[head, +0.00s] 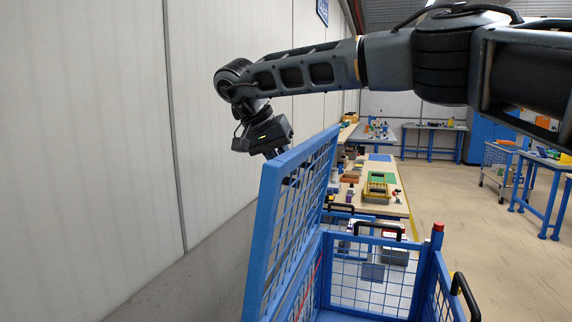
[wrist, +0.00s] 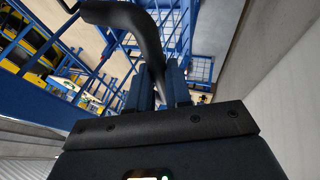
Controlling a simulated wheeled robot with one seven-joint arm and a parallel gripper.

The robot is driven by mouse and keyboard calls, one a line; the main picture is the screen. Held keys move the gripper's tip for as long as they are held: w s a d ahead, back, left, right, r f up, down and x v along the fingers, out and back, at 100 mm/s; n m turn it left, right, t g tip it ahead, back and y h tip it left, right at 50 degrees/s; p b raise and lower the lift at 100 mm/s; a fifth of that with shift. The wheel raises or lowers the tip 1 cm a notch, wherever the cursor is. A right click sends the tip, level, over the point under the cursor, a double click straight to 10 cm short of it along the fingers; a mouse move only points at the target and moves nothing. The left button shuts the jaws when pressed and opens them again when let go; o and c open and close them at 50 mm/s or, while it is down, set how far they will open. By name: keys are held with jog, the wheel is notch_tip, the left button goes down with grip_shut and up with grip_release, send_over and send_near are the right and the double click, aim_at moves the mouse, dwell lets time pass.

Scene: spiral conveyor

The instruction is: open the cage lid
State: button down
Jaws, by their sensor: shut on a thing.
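The blue mesh cage lid (head: 263,230) stands raised in the head view, steeply tilted up from the left side of the blue cage (head: 437,262). The cage is open at the top. My gripper (head: 276,155) is at the upper edge of the lid, behind its frame, so its fingertips are partly hidden there. In the wrist view, my gripper (wrist: 163,85) is shut on a curved black handle (wrist: 146,32). The lid's blue bars (wrist: 112,66) show beside the handle in that view.
A pale wall (head: 90,150) runs close along the left. Black handles (head: 378,226) sit on the cage's rim. Behind it, a long workbench (head: 395,206) carries boxes and parts. Open floor (head: 500,240) lies to the right, with a blue trolley (head: 497,160) farther back.

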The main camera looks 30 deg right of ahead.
jog(key=shift+w+a+f, duration=0.15)
jog(key=shift+a+f, duration=0.15)
jog(key=shift+a, duration=0.2)
jog(key=c, duration=1.2)
grip_release()
jog(key=shift+w, duration=0.15)
jog(key=shift+o, duration=0.7)
jog(key=shift+d, duration=0.1)
jog(key=shift+r, duration=0.1)
jog(key=b+v, duration=0.1)
jog(key=v, duration=0.6)
jog(key=shift+r, duration=0.3)
jog(key=shift+a, duration=0.2)
